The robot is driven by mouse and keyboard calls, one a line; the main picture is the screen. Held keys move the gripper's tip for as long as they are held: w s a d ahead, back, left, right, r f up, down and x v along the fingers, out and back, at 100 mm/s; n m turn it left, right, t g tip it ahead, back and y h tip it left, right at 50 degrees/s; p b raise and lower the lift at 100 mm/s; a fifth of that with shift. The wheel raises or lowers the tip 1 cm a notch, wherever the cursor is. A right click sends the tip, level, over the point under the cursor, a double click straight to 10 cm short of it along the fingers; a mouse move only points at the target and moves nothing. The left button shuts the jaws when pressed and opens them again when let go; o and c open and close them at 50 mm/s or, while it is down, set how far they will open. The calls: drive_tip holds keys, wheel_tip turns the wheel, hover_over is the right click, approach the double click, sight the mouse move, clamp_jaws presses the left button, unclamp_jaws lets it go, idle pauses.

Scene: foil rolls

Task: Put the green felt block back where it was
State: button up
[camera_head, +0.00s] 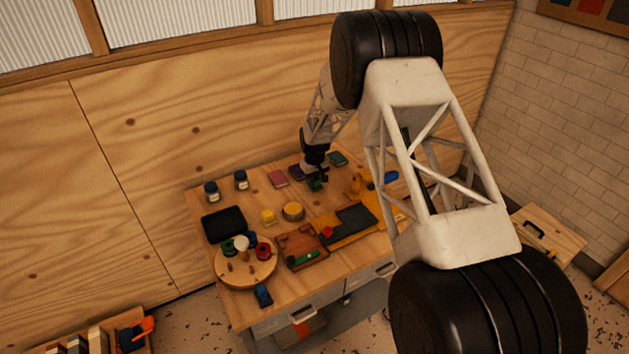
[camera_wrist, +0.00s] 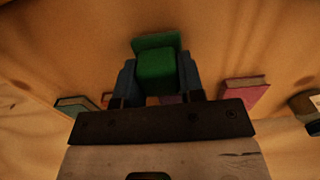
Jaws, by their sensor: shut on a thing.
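The green felt block (camera_wrist: 156,66) is between my gripper's fingers (camera_wrist: 157,78) in the wrist view, a blue-grey finger on each side of it. My gripper is shut on it. In the head view the green block (camera_head: 315,184) shows just below my gripper (camera_head: 315,176), over the back part of the table. I cannot tell whether its underside touches the table. A pink block (camera_head: 278,179) and a purple block (camera_head: 296,172) lie left of my gripper, and a dark green block (camera_head: 338,159) lies to its right and further back.
Two jars (camera_head: 241,180) and a black tray (camera_head: 223,223) are at the left. Bare wood separates the blocks from the roll.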

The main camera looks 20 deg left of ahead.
drive_tip(key=shift+f, duration=0.25)
drive_tip(key=o, duration=0.8)
wheel_tip(320, 180, up, 12)
drive_tip(key=shift+r, duration=0.1)
idle(0.6)
drive_tip(key=shift+r, duration=0.1)
idle(0.7)
